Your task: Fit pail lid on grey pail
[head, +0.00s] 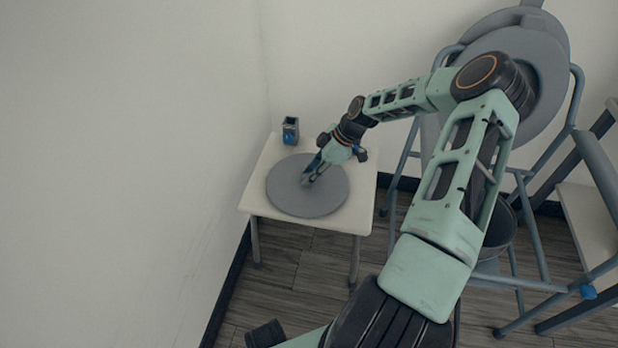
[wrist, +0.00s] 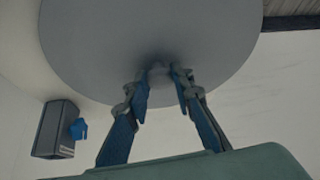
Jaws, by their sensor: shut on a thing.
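The pail lid (head: 292,196), a flat grey disc, is at the small white table's top, and I cannot tell whether it touches it. In the wrist view the lid (wrist: 100,45) fills the upper middle. My gripper (head: 309,180) is over the lid's middle, with its blue fingers closed on the small grey knob (wrist: 158,72); the fingers also show in the wrist view (wrist: 162,80). A dark grey pail (head: 504,232) shows behind my arm at the right, mostly hidden; its contents cannot be seen.
A small dark box with a blue knob (head: 290,130) stands behind the lid on the white table (head: 252,197). Blue-grey tubular frames (head: 533,240) with a large grey disc (head: 548,75) stand at the right. White walls close off the left and back.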

